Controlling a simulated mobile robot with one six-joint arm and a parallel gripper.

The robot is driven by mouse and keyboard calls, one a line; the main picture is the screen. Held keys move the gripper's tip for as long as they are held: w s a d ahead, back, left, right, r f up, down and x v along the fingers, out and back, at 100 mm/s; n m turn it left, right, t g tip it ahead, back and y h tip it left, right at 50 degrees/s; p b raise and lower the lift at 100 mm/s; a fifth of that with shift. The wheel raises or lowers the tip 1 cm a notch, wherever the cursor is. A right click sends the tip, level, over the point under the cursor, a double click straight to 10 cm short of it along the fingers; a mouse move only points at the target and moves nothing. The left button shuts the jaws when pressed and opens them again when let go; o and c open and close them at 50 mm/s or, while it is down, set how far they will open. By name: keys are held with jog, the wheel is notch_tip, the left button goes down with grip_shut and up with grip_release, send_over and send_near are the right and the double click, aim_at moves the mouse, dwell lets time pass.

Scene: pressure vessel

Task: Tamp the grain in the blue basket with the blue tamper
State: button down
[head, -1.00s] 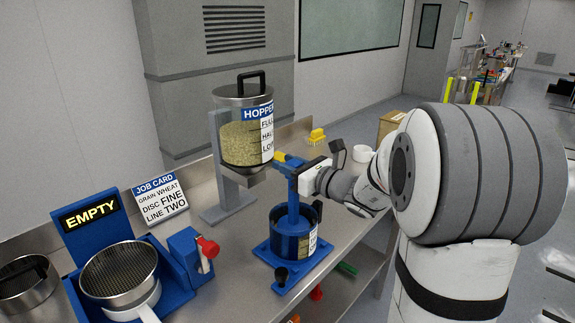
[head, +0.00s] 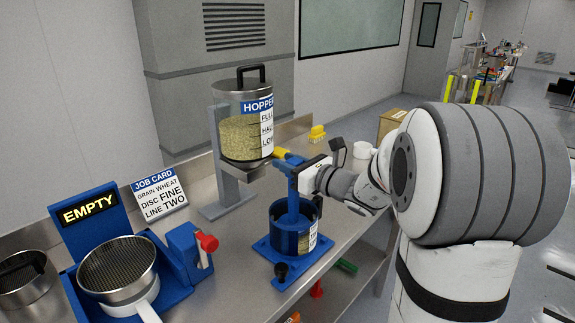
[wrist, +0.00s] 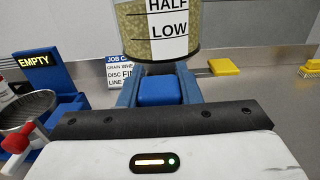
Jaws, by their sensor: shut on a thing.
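The blue tamper (head: 293,203) stands upright, its lower end down inside the blue basket (head: 284,242). My gripper (head: 297,172) is shut on the tamper's top handle, above the basket. In the wrist view the blue handle (wrist: 160,92) sits between the jaws. The basket stands on a blue base plate (head: 287,274) on the steel bench and carries a white label on its right side. The grain in the basket and the tamper's foot are hidden by the basket wall.
A hopper (head: 240,137) with grain stands just behind my gripper. To the left are a job card (head: 159,193), a blue stand with an EMPTY display (head: 86,209), a round sieve (head: 117,267) and a red-knobbed lever (head: 207,242).

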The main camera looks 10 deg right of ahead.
jog(key=shift+r, duration=0.7)
